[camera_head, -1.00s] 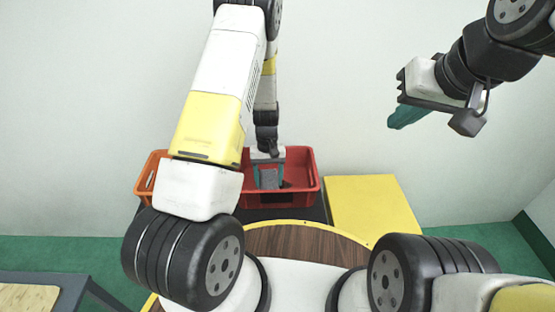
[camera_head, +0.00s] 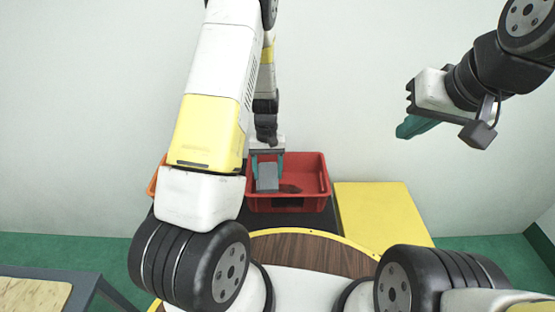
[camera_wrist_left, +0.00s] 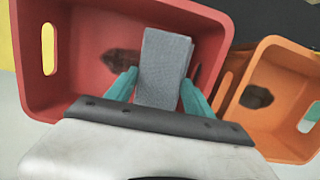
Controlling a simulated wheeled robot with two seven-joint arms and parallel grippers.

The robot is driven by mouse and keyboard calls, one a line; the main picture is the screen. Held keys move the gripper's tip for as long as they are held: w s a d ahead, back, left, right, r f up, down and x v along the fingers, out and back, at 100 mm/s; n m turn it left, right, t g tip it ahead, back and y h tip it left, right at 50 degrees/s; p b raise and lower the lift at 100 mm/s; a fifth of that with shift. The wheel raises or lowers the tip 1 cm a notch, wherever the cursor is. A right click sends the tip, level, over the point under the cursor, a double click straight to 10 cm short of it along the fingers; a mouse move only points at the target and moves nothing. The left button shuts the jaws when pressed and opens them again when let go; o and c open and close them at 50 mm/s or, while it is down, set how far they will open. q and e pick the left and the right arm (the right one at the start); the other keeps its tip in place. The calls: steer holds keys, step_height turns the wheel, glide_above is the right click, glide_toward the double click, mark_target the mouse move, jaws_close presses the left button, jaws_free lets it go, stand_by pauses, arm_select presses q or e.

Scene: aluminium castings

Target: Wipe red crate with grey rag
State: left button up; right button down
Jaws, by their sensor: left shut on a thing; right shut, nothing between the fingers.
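The red crate (camera_head: 316,176) stands on a dark surface in the middle of the head view, with a dark stain on its inside. It fills much of the left wrist view (camera_wrist_left: 82,62), where the stain shows beside the rag. My left gripper (camera_head: 267,172) is at the left part of the crate, shut on the grey rag (camera_head: 267,180). The rag shows as a grey block between the teal fingers in the left wrist view (camera_wrist_left: 163,70). Whether the rag touches the crate I cannot tell. My right gripper (camera_head: 402,131) is shut and empty, raised at the right.
An orange crate (camera_wrist_left: 262,114) with a dark patch inside stands beside the red one, mostly hidden by my arm in the head view. A yellow surface (camera_head: 383,213) lies right of the red crate. A table (camera_head: 40,300) is at the lower left.

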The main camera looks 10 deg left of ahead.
arm_select(q)
steer(key=shift+r, duration=1.2)
steer(key=shift+d, duration=0.15)
